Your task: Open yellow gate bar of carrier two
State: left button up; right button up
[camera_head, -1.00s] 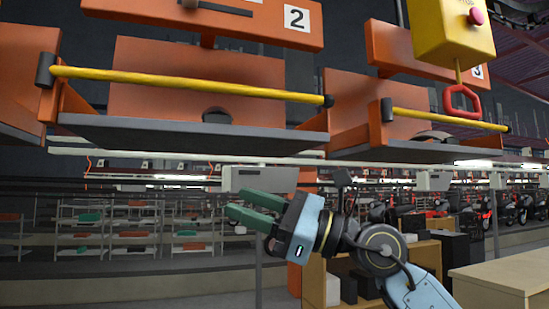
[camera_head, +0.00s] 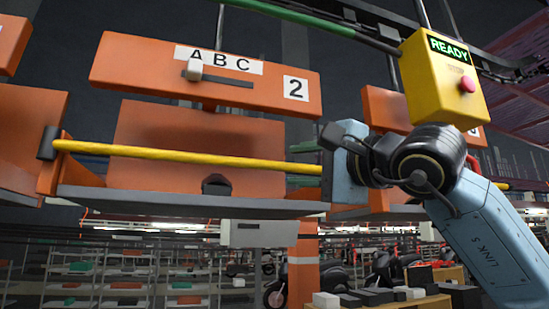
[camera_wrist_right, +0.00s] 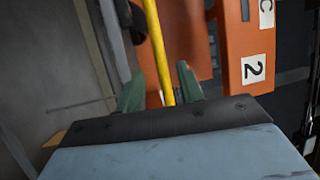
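Carrier two (camera_head: 205,80) is an orange hanging carrier with a white "2" label and an "ABC" strip. Its yellow gate bar (camera_head: 180,156) lies nearly level across the front of its grey tray, from a dark pivot at the left to the right side. My right gripper (camera_head: 303,165) is at the bar's right end, its green fingers apart, one above and one below the bar. In the right wrist view the bar (camera_wrist_right: 154,45) runs between the open fingers (camera_wrist_right: 160,88), with gaps beside it. The bar's right tip is hidden by my gripper. My left gripper is out of view.
A yellow box (camera_head: 440,75) with a "READY" display and a pink button hangs at the upper right, close above my right arm. Another orange carrier (camera_head: 382,105) is partly behind my arm. Shelves (camera_head: 130,285) stand far below.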

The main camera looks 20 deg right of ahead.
aim_at(278, 166)
jog(key=p+x, duration=0.2)
jog(key=x, duration=0.5)
grip_shut()
